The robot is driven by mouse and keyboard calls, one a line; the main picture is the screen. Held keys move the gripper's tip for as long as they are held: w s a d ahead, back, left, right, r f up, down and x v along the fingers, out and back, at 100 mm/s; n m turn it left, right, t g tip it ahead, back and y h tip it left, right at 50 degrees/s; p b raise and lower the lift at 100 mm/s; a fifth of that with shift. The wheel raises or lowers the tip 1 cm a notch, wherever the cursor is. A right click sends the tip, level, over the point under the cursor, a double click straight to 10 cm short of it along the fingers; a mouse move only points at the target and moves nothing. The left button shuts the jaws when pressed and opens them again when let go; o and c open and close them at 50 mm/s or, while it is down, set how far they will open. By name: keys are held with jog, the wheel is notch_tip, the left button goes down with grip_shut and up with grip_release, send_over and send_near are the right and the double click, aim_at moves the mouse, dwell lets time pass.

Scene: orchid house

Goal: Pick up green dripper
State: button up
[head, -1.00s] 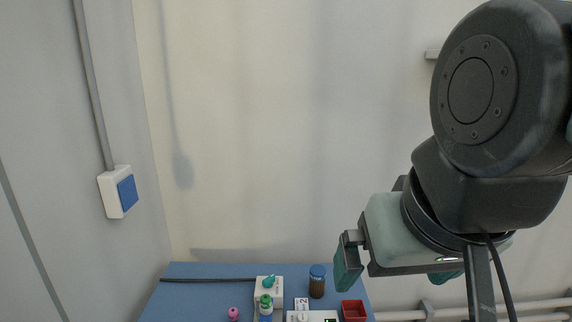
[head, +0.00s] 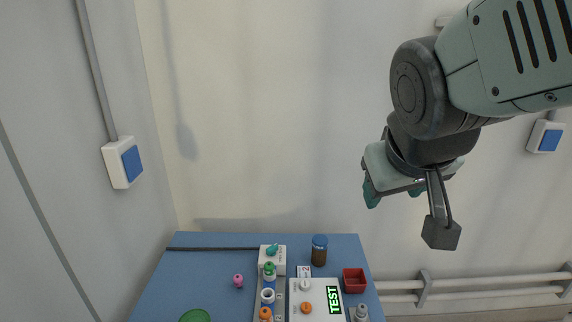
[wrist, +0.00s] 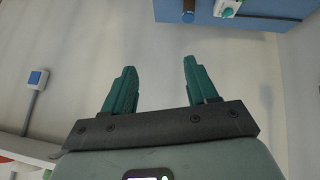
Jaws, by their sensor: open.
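A small bottle with a green top (head: 269,269) stands at the back of a grey rack on the blue table, in the head view. A teal piece (head: 272,249) lies on a white box just behind it; it also shows in the wrist view (wrist: 228,13). I cannot tell for certain which of the two is the green dripper. My gripper (head: 393,194) is high above and to the right of both, well apart from them. In the wrist view my gripper (wrist: 160,66) has its two teal fingers wide apart with nothing between them.
The blue table (head: 200,275) also bears a brown jar with a blue lid (head: 319,250), a red tray (head: 354,281), a white device with a TEST screen (head: 307,295), a pink item (head: 238,281) and a green disc (head: 195,316). The table's left part is mostly bare.

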aim_at(273, 266)
jog(key=w+f+n+t, duration=0.2)
jog(key=w+f+n, duration=0.3)
jog(key=w, duration=0.8)
jog(key=w+a+f+n+y, duration=0.1)
jog(key=w+a+f+y, duration=0.15)
jog(key=f, duration=0.35)
jog(key=w+a+f+n+y, duration=0.1)
jog(key=w+f+n+y, duration=0.15)
jog(key=f, duration=0.25)
jog(key=s+a+f+g+y, duration=0.1)
jog(key=a+f+y, duration=0.2)
jog(key=a+f, duration=0.1)
jog(key=a+f+n+g+y, duration=0.1)
jog(key=a+f+y, duration=0.2)
jog(key=a+f, duration=0.2)
jog(key=s+a+f+n+g+y, duration=0.1)
jog(key=a+f+y, duration=0.1)
jog(key=a+f, duration=0.2)
jog(key=shift+s+a+f+y, duration=0.1)
jog(key=shift+s+f+y, duration=0.1)
jog(key=shift+f, duration=0.45)
jog(key=shift+s+a+f+y, duration=0.1)
jog(key=shift+s+f+y, duration=0.1)
jog(key=shift+f, duration=0.45)
jog(key=x, duration=0.5)
jog(key=shift+f, duration=0.25)
jog(key=c, duration=1)
